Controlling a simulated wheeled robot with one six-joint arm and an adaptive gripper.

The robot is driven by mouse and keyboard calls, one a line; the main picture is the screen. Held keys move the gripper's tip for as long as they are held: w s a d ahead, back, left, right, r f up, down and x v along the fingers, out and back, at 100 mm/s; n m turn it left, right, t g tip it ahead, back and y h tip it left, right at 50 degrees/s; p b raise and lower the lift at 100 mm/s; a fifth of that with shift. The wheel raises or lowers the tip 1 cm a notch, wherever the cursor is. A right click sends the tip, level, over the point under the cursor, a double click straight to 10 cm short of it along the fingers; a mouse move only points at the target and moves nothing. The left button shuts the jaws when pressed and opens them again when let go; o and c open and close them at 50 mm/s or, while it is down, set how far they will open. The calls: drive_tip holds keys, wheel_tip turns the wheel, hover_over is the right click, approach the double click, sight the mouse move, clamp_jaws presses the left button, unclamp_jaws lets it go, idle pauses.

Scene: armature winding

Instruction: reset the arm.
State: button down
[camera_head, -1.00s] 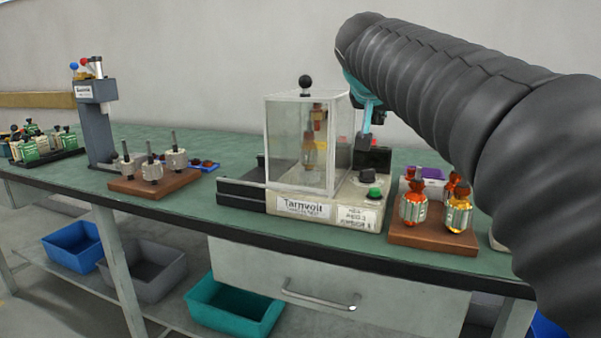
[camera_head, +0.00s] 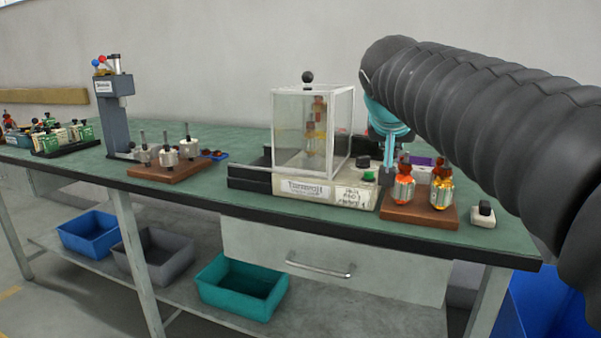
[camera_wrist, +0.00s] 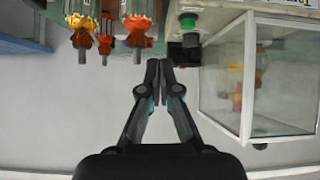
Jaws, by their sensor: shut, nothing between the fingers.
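My arm enters the head view from the right, covered in a black ribbed sleeve with a teal wrist part. In the wrist view my gripper (camera_wrist: 160,72) is shut with nothing between its fingertips. Its tips are beside the wooden block of armatures and the tester with the clear box, apart from both. In the head view the fingertips are hidden behind the arm and the armatures.
The tester (camera_head: 355,196) has a clear box (camera_head: 285,135) with an orange armature inside. A wooden block (camera_head: 410,213) holds several armatures to its right. Another wooden block (camera_head: 150,172) and a grey press (camera_head: 115,115) stand left. Bins (camera_head: 240,290) sit below the green bench (camera_head: 200,192).

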drive_tip(key=s+f+n+g+y, duration=0.3)
drive_tip(key=s+f+g, duration=0.1)
drive_tip(key=s+f, duration=2.1)
wheel_tip(320, 180, down, 2)
drive_tip(key=shift+a+f, duration=0.15)
drive_tip(key=shift+a, duration=0.2)
drive_tip(key=shift+s, duration=0.1)
